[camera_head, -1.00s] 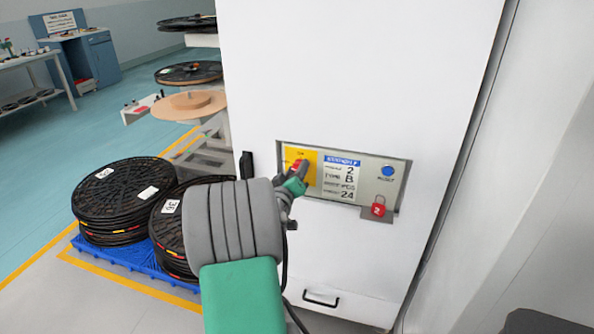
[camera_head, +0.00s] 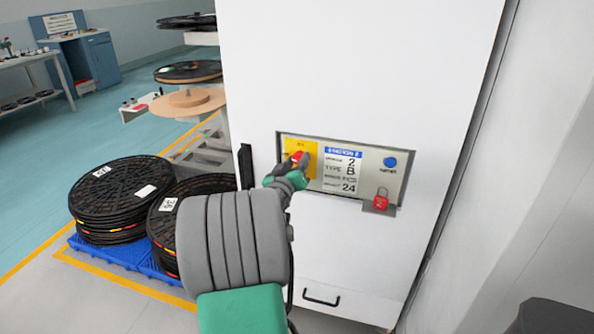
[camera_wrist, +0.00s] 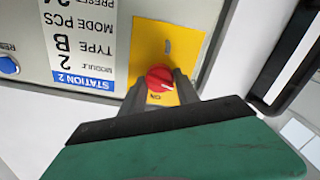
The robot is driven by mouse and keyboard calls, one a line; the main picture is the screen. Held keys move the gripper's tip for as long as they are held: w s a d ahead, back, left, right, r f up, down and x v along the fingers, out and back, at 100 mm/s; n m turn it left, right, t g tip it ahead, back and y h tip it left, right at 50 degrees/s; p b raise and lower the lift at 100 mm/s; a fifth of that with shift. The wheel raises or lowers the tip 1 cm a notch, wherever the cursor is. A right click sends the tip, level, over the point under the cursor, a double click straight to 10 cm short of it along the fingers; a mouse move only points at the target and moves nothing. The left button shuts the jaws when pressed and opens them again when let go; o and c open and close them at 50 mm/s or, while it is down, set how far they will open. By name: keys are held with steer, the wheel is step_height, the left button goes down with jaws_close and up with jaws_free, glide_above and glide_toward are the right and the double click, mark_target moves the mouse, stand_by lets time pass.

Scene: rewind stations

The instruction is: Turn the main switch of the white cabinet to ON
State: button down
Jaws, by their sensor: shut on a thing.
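The white cabinet (camera_head: 360,75) fills the middle of the head view, with a recessed grey panel on its front. The main switch, a red round knob (camera_wrist: 160,78) on a yellow plate (camera_wrist: 150,40), is at the panel's left end; its red also shows in the head view (camera_head: 298,157). My gripper (camera_head: 294,165) is at the knob, with its two fingers (camera_wrist: 160,84) shut on either side of it. The wrist view is upside down. A pale mark on the knob slants towards the lower right there, off the ON label, which is partly between the fingers.
A blue button (camera_head: 390,162) and a red padlock (camera_head: 380,201) are on the panel's right side. A black handle (camera_head: 246,166) is on the cabinet's left edge. Stacked black reels (camera_head: 118,190) sit on a blue pallet (camera_head: 110,251) at left. A wall stands close at right.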

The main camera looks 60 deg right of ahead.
steer(key=m+b, duration=0.2)
steer(key=b, duration=0.1)
steer(key=f+m+b, duration=0.1)
steer(key=m+b, duration=0.1)
steer(key=b, duration=0.2)
steer(key=shift+m, duration=0.3)
steer(key=m+b, duration=0.3)
steer(key=b, duration=0.3)
steer(key=shift+s+m+b, duration=0.1)
steer(key=shift+m+b, duration=0.2)
steer(key=shift+b, duration=0.05)
steer(key=m+b, duration=0.4)
steer(key=b, duration=0.2)
steer(key=shift+r, duration=0.1)
steer(key=m+b, duration=0.3)
steer(key=shift+r, duration=0.3)
steer(key=c, duration=0.9)
jaws_free()
